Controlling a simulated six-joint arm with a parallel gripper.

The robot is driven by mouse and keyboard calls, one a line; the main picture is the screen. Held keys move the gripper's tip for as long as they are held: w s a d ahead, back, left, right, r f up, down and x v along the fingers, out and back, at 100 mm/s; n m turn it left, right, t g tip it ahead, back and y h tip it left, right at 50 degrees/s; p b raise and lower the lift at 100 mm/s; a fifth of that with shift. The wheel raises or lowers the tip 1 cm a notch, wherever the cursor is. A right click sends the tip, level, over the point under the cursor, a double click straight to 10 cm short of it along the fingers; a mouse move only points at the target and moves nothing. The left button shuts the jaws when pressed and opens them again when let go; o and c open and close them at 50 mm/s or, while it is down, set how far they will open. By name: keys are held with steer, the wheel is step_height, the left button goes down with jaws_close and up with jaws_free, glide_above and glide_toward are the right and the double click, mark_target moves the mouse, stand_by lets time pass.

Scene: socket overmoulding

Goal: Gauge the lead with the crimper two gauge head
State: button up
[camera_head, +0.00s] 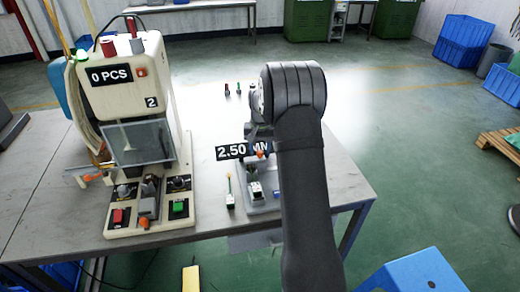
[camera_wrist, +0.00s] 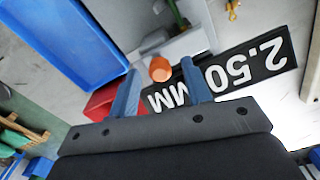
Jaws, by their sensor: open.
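The gauge stand (camera_head: 262,205) stands on the table just left of my arm, and its black display (camera_head: 230,152) reads 2.50 MM. The display also shows upside down in the wrist view (camera_wrist: 245,72). My gripper (camera_wrist: 160,66) is open, its two fingers on either side of an orange tip (camera_wrist: 160,69). I cannot tell whether they touch it. In the head view my arm hides most of the gripper. A lead (camera_head: 230,200) with a pale housing and a thin yellow wire stands left of the gauge.
The cream crimper (camera_head: 125,85), marked 2 and showing 0 PCS, stands on the left of the table. Bare table (camera_head: 205,160) lies between crimper and gauge.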

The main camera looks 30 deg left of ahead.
steer(key=shift+c, duration=0.5)
jaws_close()
steer(key=shift+w+d, duration=1.65)
steer(key=shift+o, duration=0.5)
jaws_free()
step_height(320, 180, up, 17)
steer(key=shift+r, duration=0.15)
